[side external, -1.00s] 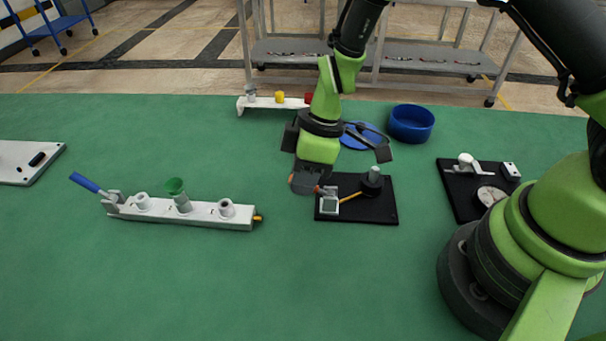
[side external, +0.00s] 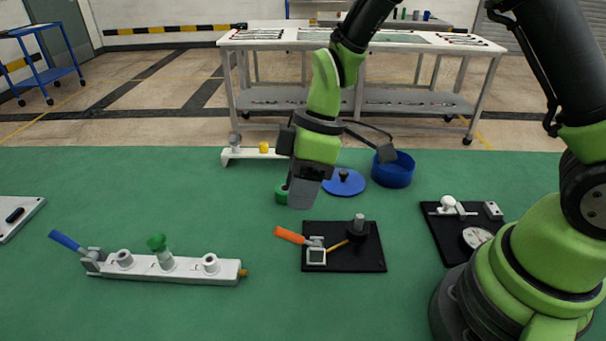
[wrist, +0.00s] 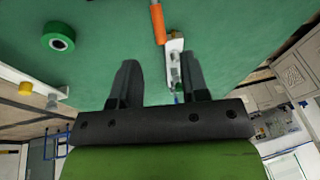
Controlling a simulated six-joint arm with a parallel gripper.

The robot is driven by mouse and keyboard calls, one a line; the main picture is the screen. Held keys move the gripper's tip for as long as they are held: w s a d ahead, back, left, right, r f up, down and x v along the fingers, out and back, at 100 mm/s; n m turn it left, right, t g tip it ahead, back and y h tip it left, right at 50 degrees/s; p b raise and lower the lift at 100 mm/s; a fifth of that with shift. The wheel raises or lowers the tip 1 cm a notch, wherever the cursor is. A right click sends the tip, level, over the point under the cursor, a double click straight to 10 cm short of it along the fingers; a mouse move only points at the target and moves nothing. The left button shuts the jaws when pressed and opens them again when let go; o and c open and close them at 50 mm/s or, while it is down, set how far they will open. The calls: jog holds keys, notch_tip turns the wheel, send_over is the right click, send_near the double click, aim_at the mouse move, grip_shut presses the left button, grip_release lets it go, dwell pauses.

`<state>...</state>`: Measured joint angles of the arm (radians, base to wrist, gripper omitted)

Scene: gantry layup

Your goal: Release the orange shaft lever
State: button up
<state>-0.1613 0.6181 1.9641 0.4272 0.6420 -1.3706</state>
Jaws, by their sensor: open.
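The orange lever (side external: 289,235) sticks out to the left from a small metal clamp (side external: 316,254) on a black plate (side external: 345,265). The plate also bears an upright grey shaft on a dark round base (side external: 360,228) and a thin yellow rod. The lever lies low, past the plate's left edge. My gripper (side external: 303,200) hangs above and behind the lever, apart from it. In the wrist view my gripper (wrist: 160,75) has its fingers spread with nothing held. The orange lever (wrist: 157,22) shows beyond the fingers.
A white fixture with a blue handle (side external: 165,268) stands at left. A green ring (side external: 282,192), a blue disc (side external: 344,182) and a blue bowl (side external: 392,170) are behind. A dial-gauge plate (side external: 462,225) is at right. The green front area is clear.

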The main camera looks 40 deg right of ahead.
aim_at(277, 227)
jog(key=shift+v, duration=1)
jog(key=a+f, duration=0.1)
jog(key=f, duration=0.2)
jog(key=w+a+f+g+h, duration=0.1)
jog(key=a+f, duration=0.1)
jog(key=f, duration=0.1)
jog(key=a+f+g+h, duration=0.1)
jog(key=f, duration=0.3)
jog(key=shift+w+a, duration=0.25)
grip_shut()
